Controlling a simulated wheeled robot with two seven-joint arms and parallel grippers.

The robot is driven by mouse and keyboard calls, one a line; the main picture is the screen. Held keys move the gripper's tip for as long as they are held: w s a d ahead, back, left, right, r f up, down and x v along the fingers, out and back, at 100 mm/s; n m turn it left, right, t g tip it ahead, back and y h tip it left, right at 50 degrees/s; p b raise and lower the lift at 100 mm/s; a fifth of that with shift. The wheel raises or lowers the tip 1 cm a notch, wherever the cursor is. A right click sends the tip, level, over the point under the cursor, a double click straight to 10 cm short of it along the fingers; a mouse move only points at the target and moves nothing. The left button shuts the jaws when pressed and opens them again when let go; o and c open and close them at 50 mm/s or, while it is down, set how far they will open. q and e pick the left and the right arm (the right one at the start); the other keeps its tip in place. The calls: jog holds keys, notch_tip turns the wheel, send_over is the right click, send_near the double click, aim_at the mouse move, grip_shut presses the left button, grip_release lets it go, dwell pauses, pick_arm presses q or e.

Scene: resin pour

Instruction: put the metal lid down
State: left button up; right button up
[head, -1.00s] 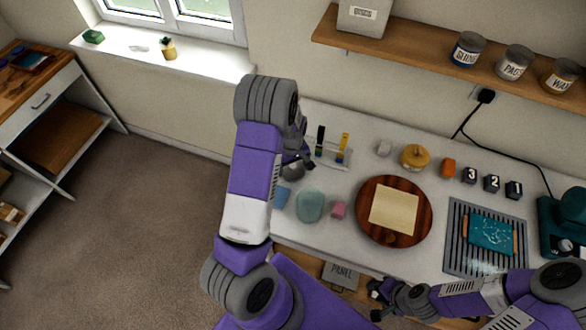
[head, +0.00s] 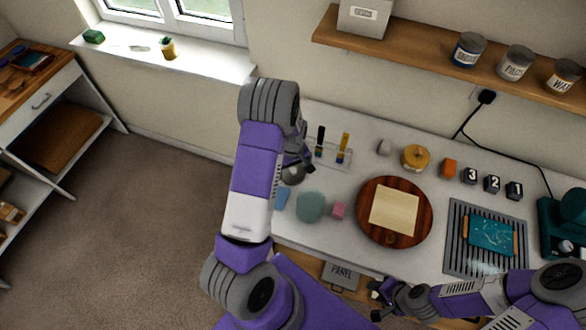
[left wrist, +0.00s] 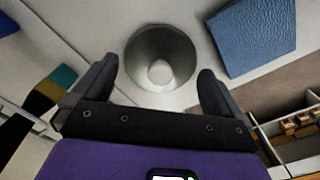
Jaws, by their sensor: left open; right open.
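The metal lid (head: 293,175) is a round grey disc on the white worktop, partly hidden by my left arm in the head view. In the left wrist view the lid (left wrist: 160,52) lies with its pale round knob (left wrist: 160,72) facing the camera. My left gripper (head: 304,163) is open above the lid; in the left wrist view its two fingers (left wrist: 157,82) stand apart on either side of the knob, not touching it. My right gripper (head: 375,300) is open and empty at the front edge of the worktop.
A round wooden board (head: 365,232) lies further right.

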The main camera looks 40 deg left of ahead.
aim_at(293, 169)
pick_arm(q)
notch_tip(293, 169, up, 11)
jog(key=shift+p, duration=0.35)
jog(key=shift+r, duration=0.1)
dwell(0.3)
